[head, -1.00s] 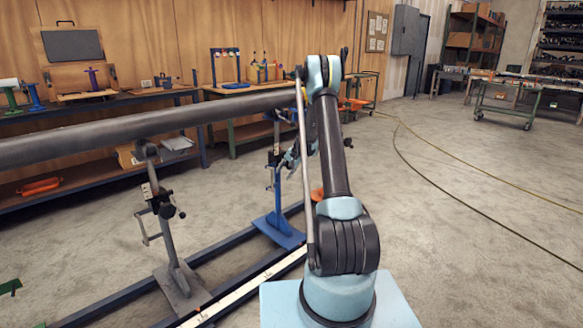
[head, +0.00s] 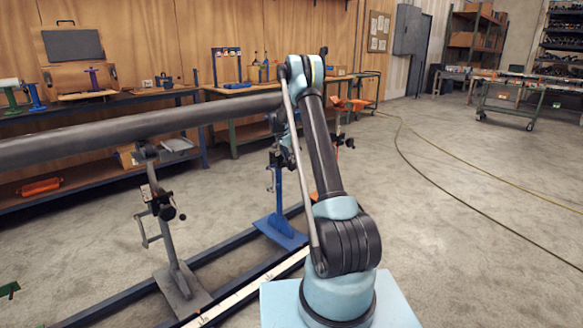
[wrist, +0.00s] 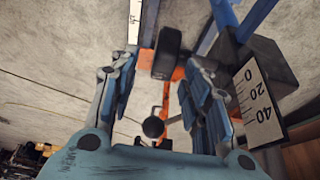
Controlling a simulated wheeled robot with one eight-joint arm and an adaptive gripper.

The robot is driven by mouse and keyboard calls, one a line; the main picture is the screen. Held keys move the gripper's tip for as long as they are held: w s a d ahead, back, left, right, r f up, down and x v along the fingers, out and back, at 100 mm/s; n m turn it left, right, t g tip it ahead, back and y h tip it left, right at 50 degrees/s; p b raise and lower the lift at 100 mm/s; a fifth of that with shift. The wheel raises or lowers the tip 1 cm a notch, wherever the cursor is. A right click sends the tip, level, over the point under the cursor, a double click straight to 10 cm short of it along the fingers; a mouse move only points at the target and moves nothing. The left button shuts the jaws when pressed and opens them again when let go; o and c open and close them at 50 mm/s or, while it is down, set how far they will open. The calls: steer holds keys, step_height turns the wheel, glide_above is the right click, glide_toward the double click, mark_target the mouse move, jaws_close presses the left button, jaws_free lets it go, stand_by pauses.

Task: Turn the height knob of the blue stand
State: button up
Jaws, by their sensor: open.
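The blue stand (head: 277,195) is upright on its blue foot in the head view, partly behind my arm. In the wrist view, a blue bar (wrist: 257,16) and a dark block with a 0-20-40 scale (wrist: 258,102) show at the right. A black cylindrical knob (wrist: 167,52) lies in line with the gap between my fingers, near the tips; it looks like the stand's knob. I cannot tell whether a finger touches it. My gripper (wrist: 158,72) is open, with a finger on each side. My arm hides most of the gripper in the head view.
A long grey pipe (head: 120,137) runs above the stands. A grey stand (head: 168,225) with a crank is at the left. An orange stand (head: 338,103) shows just right of my arm. Floor rails (head: 235,272) run below. Open floor lies at the right.

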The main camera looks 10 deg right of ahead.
mark_target(292, 164)
steer(key=shift+a+x, duration=0.2)
steer(key=shift+x, duration=1.3)
steer(key=shift+a+x, duration=0.15)
steer(key=shift+x, duration=1.35)
steer(key=shift+f, duration=0.15)
steer(key=shift+c, duration=0.5)
jaws_close()
